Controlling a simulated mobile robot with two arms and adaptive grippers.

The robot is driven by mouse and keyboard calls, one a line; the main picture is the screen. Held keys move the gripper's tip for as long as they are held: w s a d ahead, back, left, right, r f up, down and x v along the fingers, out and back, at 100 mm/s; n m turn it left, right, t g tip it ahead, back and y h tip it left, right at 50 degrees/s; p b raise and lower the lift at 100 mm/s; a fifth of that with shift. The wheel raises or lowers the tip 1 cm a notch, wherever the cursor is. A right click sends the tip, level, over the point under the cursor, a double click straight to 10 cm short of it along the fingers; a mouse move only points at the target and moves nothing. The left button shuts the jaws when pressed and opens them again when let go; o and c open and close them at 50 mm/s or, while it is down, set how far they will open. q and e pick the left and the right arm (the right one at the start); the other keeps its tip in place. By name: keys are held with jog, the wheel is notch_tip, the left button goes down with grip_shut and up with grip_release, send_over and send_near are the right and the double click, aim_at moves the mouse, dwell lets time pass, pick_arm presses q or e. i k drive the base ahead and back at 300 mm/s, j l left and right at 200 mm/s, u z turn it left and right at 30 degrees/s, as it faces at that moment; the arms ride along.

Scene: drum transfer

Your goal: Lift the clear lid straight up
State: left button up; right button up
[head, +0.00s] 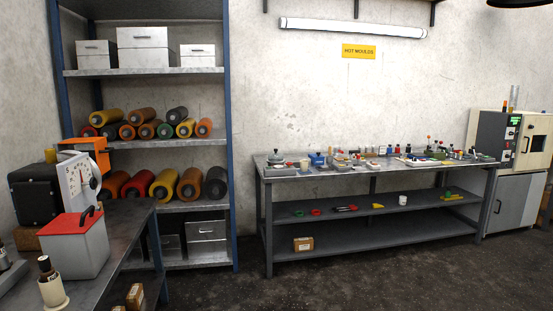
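I cannot make out a clear lid anywhere in the head view. The long metal workbench (330,172) along the back wall carries many small items, too small to tell apart, and a lid among them would not be distinguishable. Neither of my grippers shows in the head view.
A near bench (112,238) at left holds a grey box with a red top (73,245), a dial scale (77,185) and a dark bottle in a cream holder (52,287). A shelf rack (228,140) holds coloured rolls. An oven cabinet (508,150) stands right. The front floor is clear.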

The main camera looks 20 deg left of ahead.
aim_at(275, 157)
jog(key=i+u, duration=0.15)
jog(key=i, duration=3)
